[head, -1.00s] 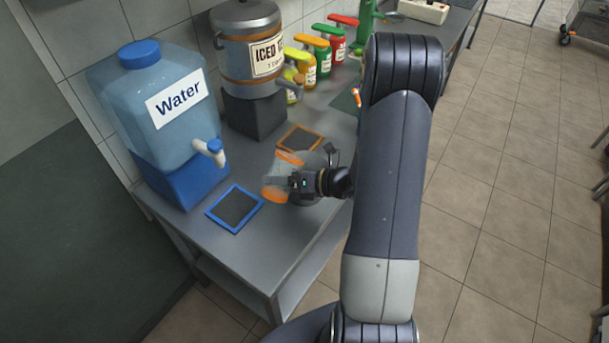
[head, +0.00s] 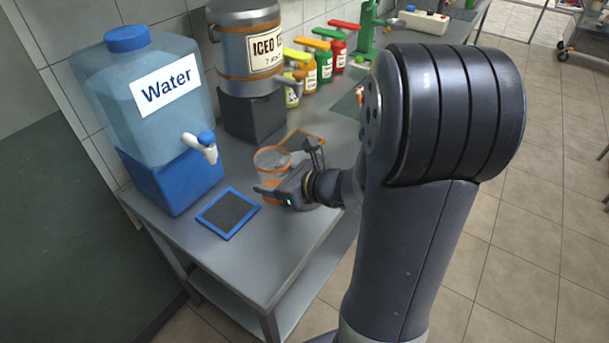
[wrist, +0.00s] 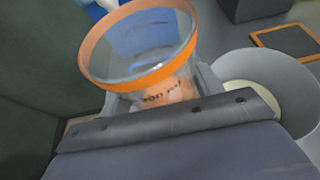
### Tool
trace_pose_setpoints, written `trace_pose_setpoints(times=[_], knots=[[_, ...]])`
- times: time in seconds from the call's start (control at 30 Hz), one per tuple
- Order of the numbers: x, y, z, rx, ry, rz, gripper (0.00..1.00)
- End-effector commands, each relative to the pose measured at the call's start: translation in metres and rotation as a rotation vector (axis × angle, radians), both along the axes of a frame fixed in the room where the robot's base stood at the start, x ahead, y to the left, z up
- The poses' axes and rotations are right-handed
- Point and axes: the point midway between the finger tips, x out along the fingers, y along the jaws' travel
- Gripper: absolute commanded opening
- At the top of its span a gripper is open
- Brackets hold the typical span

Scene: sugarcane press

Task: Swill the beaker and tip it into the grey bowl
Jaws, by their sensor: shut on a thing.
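The beaker (head: 272,165) is clear with an orange rim and orange base. It stands roughly upright in my gripper (head: 277,193), which is shut on it above the counter. In the wrist view the beaker's orange rim (wrist: 92,72) faces the camera, with dark print on its wall. I cannot tell whether liquid is inside. The grey bowl (wrist: 283,65) is right of the beaker in the wrist view, with something pale in it. In the head view I cannot make out the bowl behind my gripper and arm.
A water dispenser (head: 150,110) with a tap stands at the counter's left, a blue-framed mat (head: 229,214) before it. An iced drink urn (head: 247,50) stands behind, with an orange-framed mat (head: 304,138). Several coloured bottles (head: 323,65) line the wall.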

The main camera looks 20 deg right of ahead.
Motion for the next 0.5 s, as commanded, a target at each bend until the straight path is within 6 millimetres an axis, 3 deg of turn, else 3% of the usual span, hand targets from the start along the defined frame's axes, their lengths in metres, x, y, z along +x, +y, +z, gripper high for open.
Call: trace_pose_setpoints(times=[0.23, 0.5], knots=[[0.000, 0.000, 0.006, 0.003, 0.001, 0.000, 0.30], [0.000, 0.000, 0.031, 0.002, 0.000, -0.001, 0.30]])
